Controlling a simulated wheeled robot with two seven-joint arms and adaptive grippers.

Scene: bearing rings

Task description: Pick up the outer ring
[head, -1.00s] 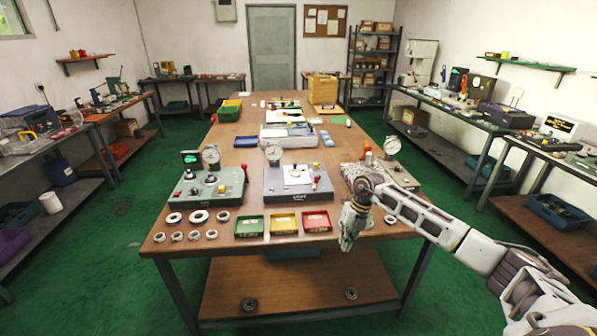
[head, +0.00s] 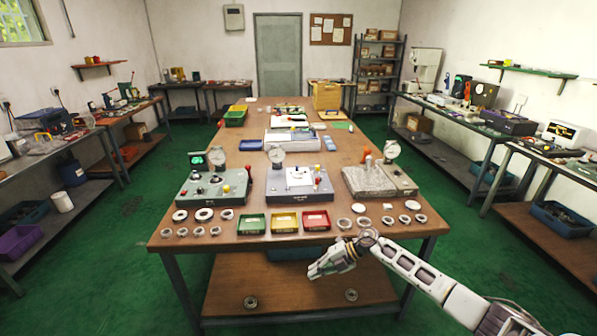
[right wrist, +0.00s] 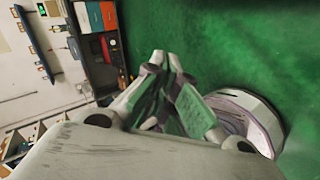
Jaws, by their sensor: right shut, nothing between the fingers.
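Several metal rings lie in two groups along the front of the wooden table. The left group has larger rings, such as a white-faced ring (head: 204,214), and smaller rings (head: 199,231) in front. The right group has a ring (head: 344,224) beside the red tray and more rings (head: 405,219) further right. I cannot tell which is the outer ring. My right gripper (head: 316,272) is shut and empty, in front of the table's front edge, apart from all rings. Its fingers (right wrist: 178,88) also show shut in the right wrist view. My left gripper is not in view.
Green (head: 251,224), yellow (head: 284,222) and red (head: 316,220) trays stand between the ring groups. Three gauge stations, including a green one (head: 205,188), stand behind. The green floor is open around the table.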

